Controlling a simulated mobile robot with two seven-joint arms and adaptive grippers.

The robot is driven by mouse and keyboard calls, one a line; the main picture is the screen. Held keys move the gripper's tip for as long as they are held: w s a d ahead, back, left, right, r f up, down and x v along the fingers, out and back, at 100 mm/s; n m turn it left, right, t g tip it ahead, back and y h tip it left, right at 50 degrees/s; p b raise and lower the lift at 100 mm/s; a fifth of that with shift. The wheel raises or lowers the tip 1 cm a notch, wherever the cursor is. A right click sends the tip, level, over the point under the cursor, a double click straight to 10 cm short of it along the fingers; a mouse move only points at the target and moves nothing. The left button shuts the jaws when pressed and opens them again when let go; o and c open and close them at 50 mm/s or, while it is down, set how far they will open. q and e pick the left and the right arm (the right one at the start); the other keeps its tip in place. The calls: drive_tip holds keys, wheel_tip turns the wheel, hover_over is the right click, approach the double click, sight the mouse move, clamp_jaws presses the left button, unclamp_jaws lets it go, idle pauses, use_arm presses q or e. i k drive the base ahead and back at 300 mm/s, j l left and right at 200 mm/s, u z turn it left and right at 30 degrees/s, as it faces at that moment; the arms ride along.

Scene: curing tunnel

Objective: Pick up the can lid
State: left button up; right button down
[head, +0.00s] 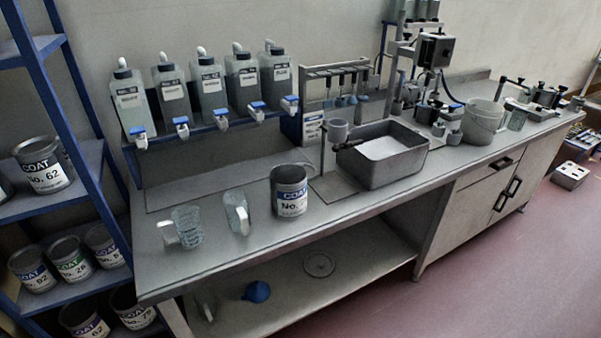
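A flat round grey disc that looks like the can lid (319,265) lies on the lower shelf (345,282) under the bench, right of a blue funnel. An upright grey can (289,190) with a blue and white COAT label stands on the bench top above it, near the front edge. The can's top looks open, with no lid on it. Neither of my grippers shows in the head view.
The bench top (240,262) holds two clear jugs (187,226) and a grey basin (384,154). A blue funnel (257,291) lies on the lower shelf. A blue rack (95,190) with several COAT cans stands at left. The red floor (480,285) in front is clear.

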sight(311, 170)
drive_tip(key=i+l+u, duration=0.2)
drive_tip(key=i+u, duration=0.15)
drive_tip(key=i+l+u, duration=0.35)
